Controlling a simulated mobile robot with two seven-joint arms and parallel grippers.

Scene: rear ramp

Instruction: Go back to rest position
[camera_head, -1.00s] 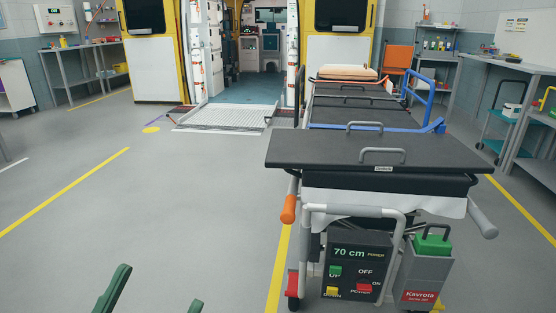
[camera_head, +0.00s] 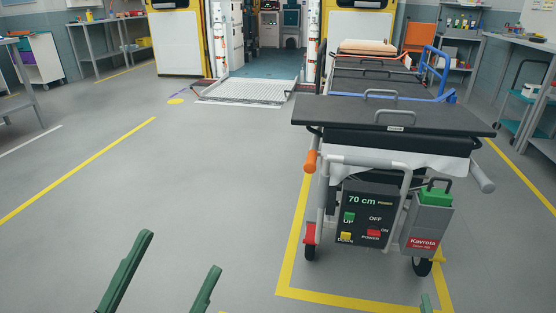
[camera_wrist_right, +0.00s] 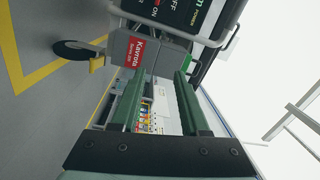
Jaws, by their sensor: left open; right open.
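My left gripper (camera_head: 182,252) shows at the bottom left of the head view, its two green fingers apart with only floor between them. A green fingertip of my right gripper (camera_head: 427,303) just shows at the bottom edge, below the stretcher. In the right wrist view my right gripper (camera_wrist_right: 157,85) is open, its green fingers apart and nothing held between them. The stretcher (camera_head: 395,115) stands ahead to the right, with a 70 cm control box (camera_head: 366,212) and a grey Kavrota box (camera_head: 428,225) at its near end. Both grippers look clear of it.
Open grey floor (camera_head: 150,190) lies ahead and left. The ambulance ramp (camera_head: 245,91) is at the back centre. A yellow floor line (camera_head: 355,300) runs around the stretcher's near end. Workbenches stand along the left (camera_head: 120,49) and right (camera_head: 525,42).

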